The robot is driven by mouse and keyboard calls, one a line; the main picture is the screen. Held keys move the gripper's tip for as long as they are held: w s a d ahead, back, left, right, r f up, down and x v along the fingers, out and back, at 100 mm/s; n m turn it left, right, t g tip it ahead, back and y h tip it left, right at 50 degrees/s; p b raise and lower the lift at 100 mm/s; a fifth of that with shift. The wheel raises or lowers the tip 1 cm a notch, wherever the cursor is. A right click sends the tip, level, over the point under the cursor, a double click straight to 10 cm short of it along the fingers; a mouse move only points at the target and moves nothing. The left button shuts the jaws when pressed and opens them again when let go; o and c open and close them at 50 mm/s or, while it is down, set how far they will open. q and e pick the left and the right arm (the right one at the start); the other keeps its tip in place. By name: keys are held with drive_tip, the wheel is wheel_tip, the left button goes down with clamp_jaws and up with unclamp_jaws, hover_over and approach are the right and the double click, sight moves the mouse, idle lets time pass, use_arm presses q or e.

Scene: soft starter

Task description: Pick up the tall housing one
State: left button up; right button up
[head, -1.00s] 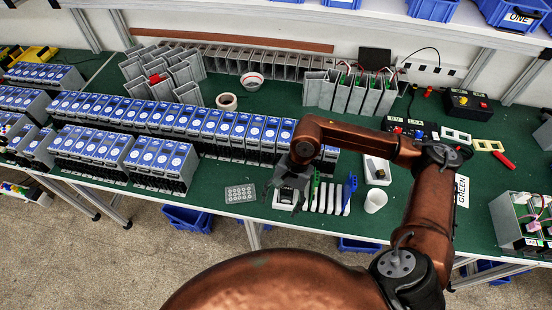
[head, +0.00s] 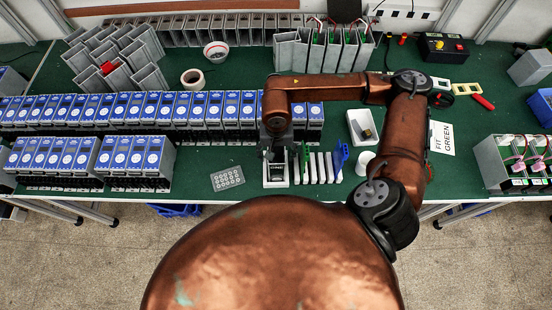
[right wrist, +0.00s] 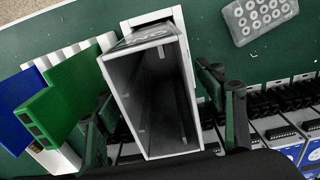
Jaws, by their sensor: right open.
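A tall grey open-topped housing (right wrist: 158,100) shows in the right wrist view, with a white rim and a dark hollow inside. My right gripper (right wrist: 163,118) is open, with one finger on either side of the housing; I cannot tell whether they touch it. In the head view, the right gripper (head: 277,152) points down at the front of the green table, just behind a white holder (head: 276,184) with a dark top. The gripper and arm partly hide what is below them. Several similar grey housings (head: 318,50) stand at the back. My left gripper is not in view.
White slotted pieces with a green part (head: 304,160) and a blue part (head: 341,157) stand close right of the gripper. A grey button pad (head: 228,179) lies to the left. Rows of blue-fronted units (head: 130,110) fill the left. A white cup (head: 364,163) stands to the right.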

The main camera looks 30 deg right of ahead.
drive_tip(key=shift+f, duration=1.25)
drive_tip(key=shift+c, duration=0.5)
drive_tip(key=c, duration=1.4)
drive_tip(key=shift+o, duration=0.2)
drive_tip(key=shift+r, duration=0.1)
